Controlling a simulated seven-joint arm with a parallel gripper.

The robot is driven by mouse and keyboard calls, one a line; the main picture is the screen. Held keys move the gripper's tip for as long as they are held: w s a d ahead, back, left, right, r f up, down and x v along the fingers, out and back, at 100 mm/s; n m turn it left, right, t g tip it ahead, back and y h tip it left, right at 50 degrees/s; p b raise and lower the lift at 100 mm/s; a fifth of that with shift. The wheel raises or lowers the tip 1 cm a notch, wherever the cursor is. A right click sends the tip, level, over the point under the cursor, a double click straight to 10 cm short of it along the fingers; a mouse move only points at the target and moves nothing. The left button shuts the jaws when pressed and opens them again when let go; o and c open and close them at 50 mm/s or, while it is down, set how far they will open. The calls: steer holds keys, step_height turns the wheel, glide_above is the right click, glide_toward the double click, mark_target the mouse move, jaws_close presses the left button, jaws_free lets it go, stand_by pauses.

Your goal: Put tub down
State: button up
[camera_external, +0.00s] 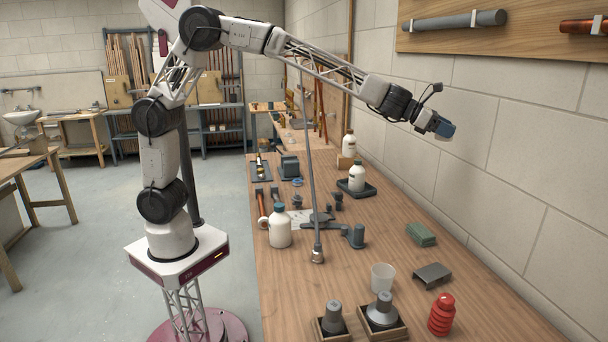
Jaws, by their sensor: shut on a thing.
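My gripper (436,126) is at the end of my outstretched arm, at the upper right, in the air well above the workbench and near the block wall. It is shut on the tub (442,138), of which only a small pale part shows beneath the blue-grey gripper end. The rest of the tub is hidden, and its shape and tilt cannot be made out. The wooden workbench (385,222) runs below, with a clear gap between it and the tub.
On the bench stand a white cup (382,278), a grey bracket (433,275), a green box (421,235), a red ribbed bottle (441,314) and a white blue-capped bottle (279,226). A bottle stands in a black tray (370,189). Bare wood shows between tray and green box.

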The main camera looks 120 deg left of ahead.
steer(key=shift+s+a+m+h, duration=0.3)
steer(key=shift+a+m+h, duration=0.5)
steer(key=shift+m+h, duration=0.25)
steer(key=shift+s+a+m+h, duration=0.5)
steer(key=shift+m+h, duration=0.25)
steer(key=shift+h, duration=0.3)
steer(key=shift+s+a+m+g+h, duration=1.4)
steer(key=shift+s+a+m+h, duration=1.15)
steer(key=shift+s+m+h, duration=1.75)
step_height(320, 180, down, 25)
steer(key=s+n, duration=0.1)
steer(key=shift+f+y, duration=0.2)
steer(key=shift+y, duration=0.2)
steer(key=shift+f, duration=0.1)
steer(key=shift+f, duration=3.05)
steer(key=shift+f, duration=1.85)
